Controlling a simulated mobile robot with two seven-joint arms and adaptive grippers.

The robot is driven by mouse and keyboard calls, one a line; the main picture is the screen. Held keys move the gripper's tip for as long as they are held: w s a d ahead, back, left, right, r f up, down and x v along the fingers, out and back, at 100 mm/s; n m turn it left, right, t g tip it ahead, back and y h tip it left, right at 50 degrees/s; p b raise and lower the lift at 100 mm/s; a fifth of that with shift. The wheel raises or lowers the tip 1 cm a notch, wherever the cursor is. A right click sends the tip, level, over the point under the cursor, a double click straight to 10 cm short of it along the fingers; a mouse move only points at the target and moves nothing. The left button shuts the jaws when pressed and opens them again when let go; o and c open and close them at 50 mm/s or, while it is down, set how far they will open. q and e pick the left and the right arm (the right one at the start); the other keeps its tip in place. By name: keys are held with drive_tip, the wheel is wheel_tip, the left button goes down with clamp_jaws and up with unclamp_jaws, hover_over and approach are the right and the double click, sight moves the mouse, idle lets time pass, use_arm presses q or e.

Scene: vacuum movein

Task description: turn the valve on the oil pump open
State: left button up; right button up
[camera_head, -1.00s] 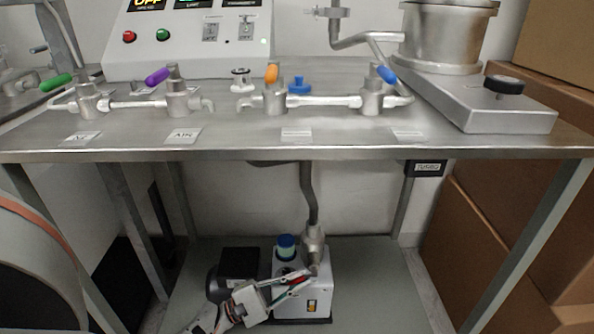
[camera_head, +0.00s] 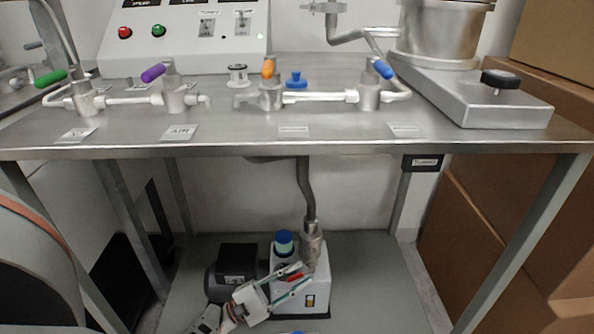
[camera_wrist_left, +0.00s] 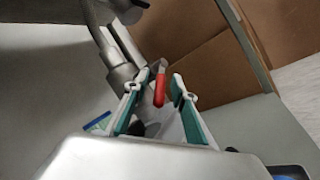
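The oil pump (camera_head: 318,297) is a white box with a dark motor (camera_head: 232,270) on the floor plate under the steel table. Its valve has a red handle (camera_wrist_left: 160,88), and a steel pipe fitting (camera_head: 312,243) rises above it. My left gripper (camera_head: 305,272) reaches in from the lower left at the pump's valve. My right gripper is out of view.
The steel table (camera_head: 350,130) overhead carries several valves with coloured handles and a control box (camera_head: 185,40). A table leg (camera_head: 530,235) and cardboard boxes (camera_head: 480,230) stand at the right. Floor plate (camera_head: 375,270) right of the pump is clear.

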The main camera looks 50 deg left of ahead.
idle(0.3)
use_arm(q)
drive_tip(key=v, duration=1.2)
